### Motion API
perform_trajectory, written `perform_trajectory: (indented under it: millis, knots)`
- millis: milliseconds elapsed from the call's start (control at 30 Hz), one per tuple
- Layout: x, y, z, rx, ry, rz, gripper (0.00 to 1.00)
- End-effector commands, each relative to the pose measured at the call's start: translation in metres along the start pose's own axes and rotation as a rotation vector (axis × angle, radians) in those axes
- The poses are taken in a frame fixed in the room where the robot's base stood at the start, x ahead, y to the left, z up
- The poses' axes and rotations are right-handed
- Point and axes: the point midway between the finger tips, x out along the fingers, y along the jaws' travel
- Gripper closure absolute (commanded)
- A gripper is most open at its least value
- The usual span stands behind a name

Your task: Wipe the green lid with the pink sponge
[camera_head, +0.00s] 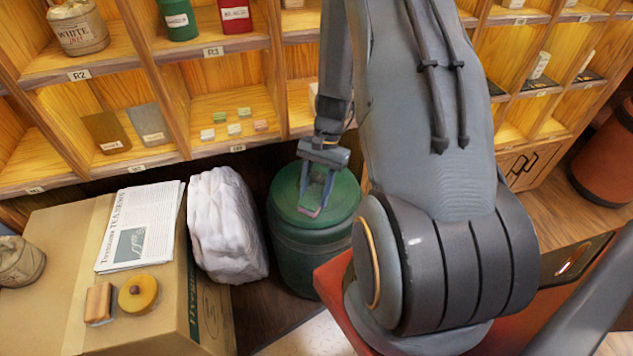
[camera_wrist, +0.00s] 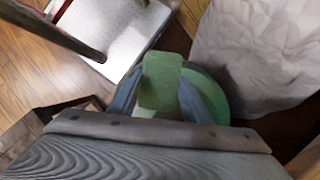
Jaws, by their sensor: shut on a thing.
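A green drum (camera_head: 300,248) stands on the floor with its round green lid (camera_head: 342,196) on top. My gripper (camera_head: 313,195) points down over the lid, its fingers shut on a small sponge with a pink edge (camera_head: 309,212). In the wrist view the sponge (camera_wrist: 160,80) shows a green face between the two blue-grey fingers. The lid's rim (camera_wrist: 213,92) curves behind them, the rest hidden by the gripper and sponge. The sponge is at or just above the lid; I cannot tell whether it touches.
A white wrapped bundle (camera_head: 226,226) stands close left of the drum. Wooden shelves (camera_head: 225,104) rise behind.

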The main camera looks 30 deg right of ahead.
Motion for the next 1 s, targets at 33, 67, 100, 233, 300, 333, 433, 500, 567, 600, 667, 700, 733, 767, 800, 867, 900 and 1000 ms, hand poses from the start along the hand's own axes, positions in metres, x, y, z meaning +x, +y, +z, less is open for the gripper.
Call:
perform_trajectory:
  millis: [33, 67, 100, 233, 300, 333, 433, 500, 567, 600, 667, 700, 733, 767, 800, 867, 900, 1000]
  knots:
    - [-0.007, 0.0, 0.003, -0.001, 0.001, 0.0, 0.81]
    - [-0.009, 0.0, 0.004, -0.002, 0.001, 0.0, 0.81]
    - [-0.013, 0.0, 0.005, -0.002, 0.001, 0.0, 0.81]
    - [-0.021, 0.0, 0.009, -0.002, 0.001, 0.0, 0.81]
    - [-0.024, -0.001, 0.011, -0.002, 0.001, 0.001, 0.81]
    - [-0.024, -0.001, 0.011, -0.002, 0.001, 0.001, 0.81]
    - [-0.024, -0.001, 0.011, -0.002, 0.0, 0.001, 0.81]
    - [-0.024, -0.001, 0.011, -0.002, 0.0, 0.001, 0.81]
    - [-0.024, -0.001, 0.011, -0.002, 0.0, 0.001, 0.81]
    - [-0.024, -0.001, 0.011, -0.002, 0.0, 0.001, 0.81]
    - [-0.024, -0.001, 0.011, -0.002, 0.0, 0.001, 0.81]
    - [-0.024, -0.001, 0.011, -0.002, 0.0, 0.001, 0.81]
    - [-0.024, -0.001, 0.011, -0.002, 0.0, 0.001, 0.81]
    - [-0.024, -0.001, 0.011, -0.002, 0.0, 0.001, 0.81]
    - [-0.024, -0.001, 0.011, -0.002, 0.0, 0.001, 0.81]
    - [-0.024, -0.001, 0.011, -0.005, 0.0, 0.002, 0.81]
    - [-0.024, -0.002, 0.011, -0.014, 0.0, 0.005, 0.81]
    - [-0.024, -0.013, 0.017, -0.088, 0.0, 0.029, 0.81]
